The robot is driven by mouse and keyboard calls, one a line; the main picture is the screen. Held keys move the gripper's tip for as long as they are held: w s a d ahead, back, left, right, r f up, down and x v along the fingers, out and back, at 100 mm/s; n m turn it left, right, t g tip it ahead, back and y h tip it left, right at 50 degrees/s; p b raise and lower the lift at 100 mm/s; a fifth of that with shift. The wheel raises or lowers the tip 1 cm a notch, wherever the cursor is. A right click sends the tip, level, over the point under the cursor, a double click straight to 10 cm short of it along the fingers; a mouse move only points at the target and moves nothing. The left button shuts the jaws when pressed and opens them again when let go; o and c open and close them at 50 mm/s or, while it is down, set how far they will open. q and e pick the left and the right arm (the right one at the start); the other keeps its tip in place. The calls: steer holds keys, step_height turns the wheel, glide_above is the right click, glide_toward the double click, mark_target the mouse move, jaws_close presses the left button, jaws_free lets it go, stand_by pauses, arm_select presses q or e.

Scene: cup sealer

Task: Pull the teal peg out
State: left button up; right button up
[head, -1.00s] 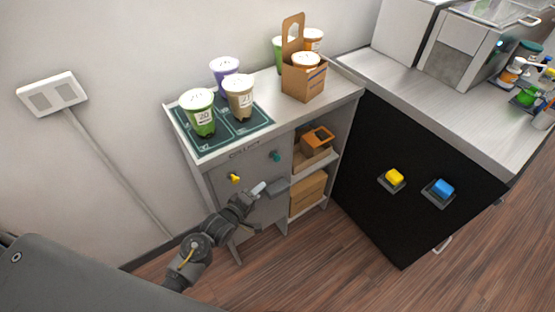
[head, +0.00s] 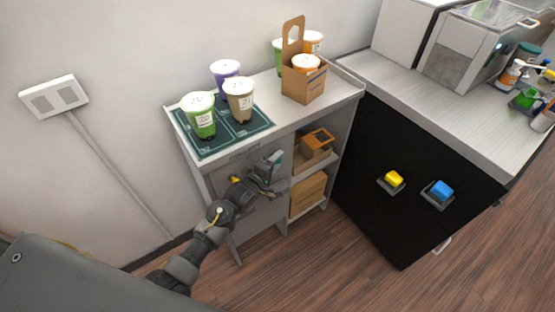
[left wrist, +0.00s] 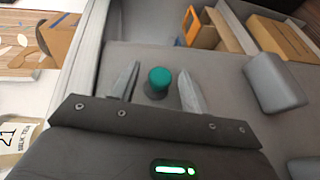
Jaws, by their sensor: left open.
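The teal peg (left wrist: 160,78) stands out from the grey front panel of the small cabinet in the left wrist view, with a dark round base below it. My left gripper (left wrist: 158,84) is open, with one finger on each side of the peg. I cannot tell whether either finger touches it. In the head view my left gripper (head: 272,170) is at the cabinet front and mostly hides the peg. A yellow peg (head: 235,180) on the same panel is partly hidden by my arm. My right gripper is not in view.
Several lidded cups, including a green one (head: 199,118), stand on the cabinet top above a dark mat (head: 213,146). A cardboard carrier (head: 303,80) stands beside them. Open shelves hold boxes (head: 307,193) right of the panel. A black cabinet (head: 385,220) bears yellow and blue buttons.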

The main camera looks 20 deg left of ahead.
arm_select(q)
steer(key=shift+w+d+f, duration=0.1)
steer(key=shift+w+d, duration=0.1)
steer(key=shift+w, duration=0.45)
steer(key=shift+s, duration=0.1)
jaws_close()
